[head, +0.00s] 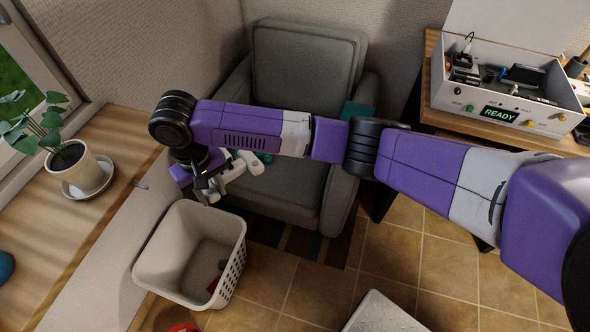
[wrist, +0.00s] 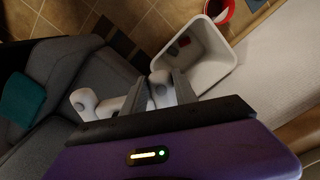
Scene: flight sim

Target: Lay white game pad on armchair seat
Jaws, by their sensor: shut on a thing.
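The white game pad (head: 236,170) is in my gripper (head: 211,190), over the front left part of the grey armchair (head: 300,90). In the wrist view my gripper (wrist: 160,86) is shut on one rounded end of the game pad (wrist: 85,101), and the rest sticks out to the left past one finger. The armchair seat (head: 290,188) is partly hidden by my arm; it also shows in the wrist view (wrist: 100,78). I cannot tell whether the game pad touches the seat.
A white basket (head: 238,240) with small items stands in front of the chair, close below my gripper. A teal cushion (head: 357,110) is at the chair's right. A potted plant (head: 80,165) stands on the left sill. A desk with a white box (head: 505,90) is at right.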

